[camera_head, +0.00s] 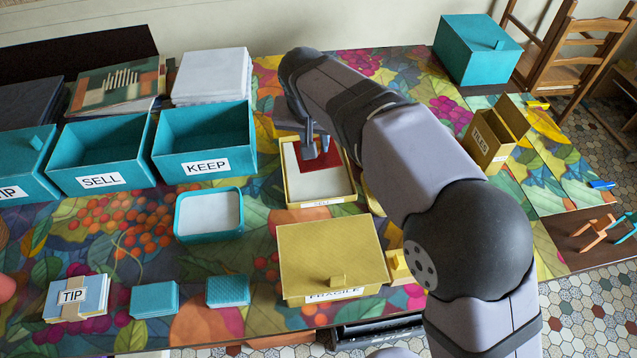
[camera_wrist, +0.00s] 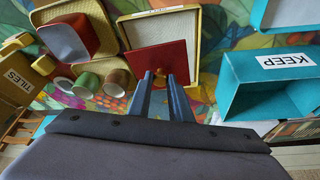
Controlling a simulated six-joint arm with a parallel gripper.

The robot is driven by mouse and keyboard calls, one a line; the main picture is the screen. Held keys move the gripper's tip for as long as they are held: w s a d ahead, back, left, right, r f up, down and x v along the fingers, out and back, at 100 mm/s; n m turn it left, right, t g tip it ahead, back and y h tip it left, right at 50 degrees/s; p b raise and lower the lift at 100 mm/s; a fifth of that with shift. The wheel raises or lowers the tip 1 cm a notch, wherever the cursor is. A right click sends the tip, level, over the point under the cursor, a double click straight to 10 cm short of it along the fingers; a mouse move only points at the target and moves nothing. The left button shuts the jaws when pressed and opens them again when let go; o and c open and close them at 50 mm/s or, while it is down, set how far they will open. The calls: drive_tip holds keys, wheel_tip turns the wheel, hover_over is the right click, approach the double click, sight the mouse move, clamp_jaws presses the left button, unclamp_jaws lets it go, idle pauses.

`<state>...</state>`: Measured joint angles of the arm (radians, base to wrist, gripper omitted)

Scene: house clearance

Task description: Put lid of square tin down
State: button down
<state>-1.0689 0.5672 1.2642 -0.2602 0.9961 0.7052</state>
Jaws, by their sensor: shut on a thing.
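My gripper (camera_head: 312,150) is shut on a flat red lid (camera_head: 322,163), gripping it near one edge. In the wrist view my gripper (camera_wrist: 162,85) has its two fingers at the edge of the lid (camera_wrist: 157,62). The lid is over or inside a shallow yellow tray (camera_head: 322,203) with a pale floor; I cannot tell whether it touches the floor. An open red square tin (camera_wrist: 72,35) with a grey inside stands beside the tray in the wrist view. My arm hides the tin in the head view.
Teal KEEP (camera_head: 205,145) and SELL (camera_head: 100,155) boxes stand left of the tray. A lidded yellow box (camera_head: 330,255) stands in front, and a TILES box (camera_head: 495,130) to the right. Several small cups (camera_wrist: 88,82) stand near the red tin. Patterned table shows between the boxes.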

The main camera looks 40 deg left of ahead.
drive_tip(key=shift+s+d+m, duration=0.1)
drive_tip(key=shift+d+m, duration=0.15)
drive_tip(key=shift+m, duration=0.15)
drive_tip(key=shift+f, duration=0.15)
drive_tip(key=shift+f, duration=4.95)
drive_tip(key=shift+f, duration=0.2)
drive_tip(key=c, duration=1.6)
unclamp_jaws()
drive_tip(key=shift+r, duration=0.1)
